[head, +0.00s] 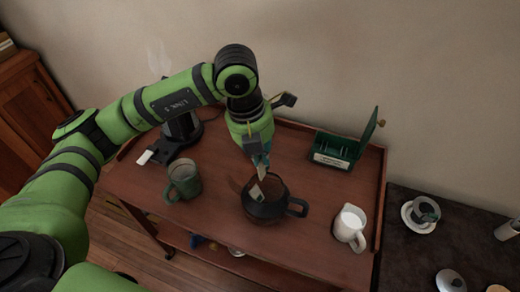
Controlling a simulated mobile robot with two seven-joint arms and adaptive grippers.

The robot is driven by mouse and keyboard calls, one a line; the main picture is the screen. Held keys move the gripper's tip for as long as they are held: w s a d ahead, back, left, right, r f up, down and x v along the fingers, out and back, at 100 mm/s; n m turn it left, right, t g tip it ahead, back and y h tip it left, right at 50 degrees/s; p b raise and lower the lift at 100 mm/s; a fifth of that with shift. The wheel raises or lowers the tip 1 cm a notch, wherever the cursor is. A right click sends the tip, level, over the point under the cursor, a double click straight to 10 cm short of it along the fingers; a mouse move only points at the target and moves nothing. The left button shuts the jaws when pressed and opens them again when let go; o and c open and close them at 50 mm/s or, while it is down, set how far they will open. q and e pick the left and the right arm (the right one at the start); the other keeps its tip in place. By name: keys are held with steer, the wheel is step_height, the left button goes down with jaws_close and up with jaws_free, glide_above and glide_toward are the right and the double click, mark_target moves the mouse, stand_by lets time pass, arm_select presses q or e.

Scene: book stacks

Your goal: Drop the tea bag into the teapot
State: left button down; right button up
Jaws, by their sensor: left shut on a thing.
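My left gripper (260,170) points down over the dark teapot (270,211). It is shut on a small pale tea bag (257,193), which hangs below the fingertips at the teapot's open mouth. From this angle I cannot tell whether the bag's lower end is inside the rim or just above it. The teapot stands upright on the red-brown wooden cart (305,245), with its handle to the right. My right gripper is not in view.
A green mug (184,181) stands left of the teapot and a white milk jug (350,226) right. A green box (336,152) with its lid open sits at the back right. A black kettle (181,128), partly behind my arm, steams at the back left. A dark counter (410,254) holds cups.

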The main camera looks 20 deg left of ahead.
arm_select(q)
steer(key=c, duration=1.3)
jaws_free()
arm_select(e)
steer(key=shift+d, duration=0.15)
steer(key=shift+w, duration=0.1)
arm_select(q)
steer(key=r, duration=0.4)
steer(key=a+r, duration=0.1)
steer(key=r, duration=0.3)
steer(key=s+r, duration=0.1)
steer(key=r, duration=0.3)
steer(key=shift+a, duration=0.4)
steer(key=shift+s+f, duration=0.1)
steer(key=shift+f, duration=0.05)
